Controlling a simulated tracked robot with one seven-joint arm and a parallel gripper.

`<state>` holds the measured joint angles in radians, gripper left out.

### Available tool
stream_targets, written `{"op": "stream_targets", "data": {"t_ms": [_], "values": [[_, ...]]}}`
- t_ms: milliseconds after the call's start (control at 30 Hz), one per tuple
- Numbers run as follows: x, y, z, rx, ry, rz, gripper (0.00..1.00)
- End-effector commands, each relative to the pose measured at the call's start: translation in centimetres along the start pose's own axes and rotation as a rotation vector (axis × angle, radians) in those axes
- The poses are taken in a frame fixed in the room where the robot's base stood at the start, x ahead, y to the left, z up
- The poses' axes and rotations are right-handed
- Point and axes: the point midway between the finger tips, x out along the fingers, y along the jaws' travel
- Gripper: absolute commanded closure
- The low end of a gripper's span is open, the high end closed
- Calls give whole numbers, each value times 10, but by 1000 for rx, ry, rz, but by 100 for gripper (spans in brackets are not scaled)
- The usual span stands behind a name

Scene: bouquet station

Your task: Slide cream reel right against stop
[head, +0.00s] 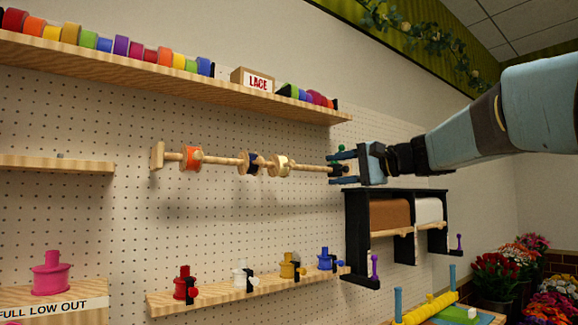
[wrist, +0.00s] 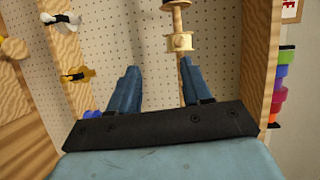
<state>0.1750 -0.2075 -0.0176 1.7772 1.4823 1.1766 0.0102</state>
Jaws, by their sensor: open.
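My gripper (head: 333,169) is open and empty at the rod's right end, apart from the cream reel. In the wrist view, a pale reel (wrist: 180,42), likely the cream one, shows beyond my gripper (wrist: 158,75), and the rod runs toward the right finger. A small green piece (head: 341,147) shows by the gripper in the head view. The stop cannot be made out clearly; the gripper covers that end.
A shelf of ribbon rolls with a lace box (head: 258,81) runs above the rod. A lower shelf (head: 225,292) carries several small colored spools. A black rack (head: 357,241) with brown and white rolls stands below my gripper. Open pegboard lies behind the rod.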

Motion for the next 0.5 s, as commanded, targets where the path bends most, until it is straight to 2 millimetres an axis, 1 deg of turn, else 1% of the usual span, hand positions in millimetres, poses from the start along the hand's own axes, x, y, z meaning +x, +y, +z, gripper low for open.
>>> {"op": "stream_targets", "data": {"t_ms": [33, 100, 267, 367, 500], "values": [[1, -9, -6, 9, -1, -30, 51], [1, -16, -11, 18, -3, -59, 51], [9, -23, -14, 23, -6, -81, 51], [20, -23, -14, 24, -6, -79, 51], [44, -25, -13, 24, -7, -79, 51]]}}
